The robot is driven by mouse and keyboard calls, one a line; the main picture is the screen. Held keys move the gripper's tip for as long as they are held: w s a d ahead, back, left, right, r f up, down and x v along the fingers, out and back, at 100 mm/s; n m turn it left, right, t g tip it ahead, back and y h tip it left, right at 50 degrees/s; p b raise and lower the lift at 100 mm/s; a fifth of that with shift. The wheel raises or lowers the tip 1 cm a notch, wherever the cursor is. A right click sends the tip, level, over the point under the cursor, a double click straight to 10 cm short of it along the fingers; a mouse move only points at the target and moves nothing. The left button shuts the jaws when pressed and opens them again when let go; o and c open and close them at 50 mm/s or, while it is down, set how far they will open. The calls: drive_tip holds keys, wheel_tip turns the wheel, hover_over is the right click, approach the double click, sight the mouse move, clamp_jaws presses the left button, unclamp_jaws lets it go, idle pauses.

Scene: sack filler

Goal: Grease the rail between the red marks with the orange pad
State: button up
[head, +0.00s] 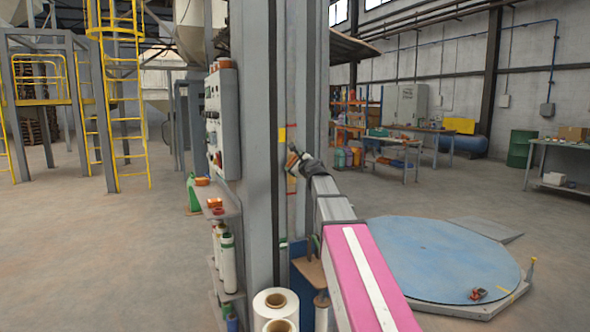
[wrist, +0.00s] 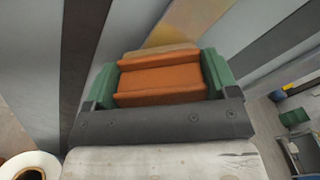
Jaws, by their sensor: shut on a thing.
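The orange pad (wrist: 160,80) is held between the green fingers of my gripper (wrist: 160,85) in the wrist view. Its tan front edge points at a yellowish-tan strip of the rail (wrist: 188,24); whether they touch I cannot tell. In the head view my gripper (head: 294,160) is at the front of the tall grey column, at the rail (head: 291,207). A thin red mark (head: 291,125) crosses the rail above the gripper. A lower red mark is too small to make out surely. My gripper and arm hide part of the rail.
The grey column (head: 255,130) carries a control panel (head: 222,120) and a shelf (head: 218,200) on its left. White film rolls (head: 276,304) stand at its foot. A blue turntable (head: 430,255) lies to the right, with a small red-orange object on it. Open floor lies left.

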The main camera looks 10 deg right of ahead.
drive_tip(key=shift+r, duration=0.3)
wheel_tip(320, 180, up, 8)
hover_over(292, 185)
drive_tip(key=s, duration=0.3)
drive_tip(key=shift+d, duration=0.4)
drive_tip(key=shift+s+r, duration=0.1)
drive_tip(key=shift+r, duration=1.5)
drive_tip(key=shift+f, duration=11.35)
drive_tip(key=shift+s, duration=0.15)
drive_tip(key=shift+v, duration=2.9)
drive_tip(key=shift+v, duration=1.55)
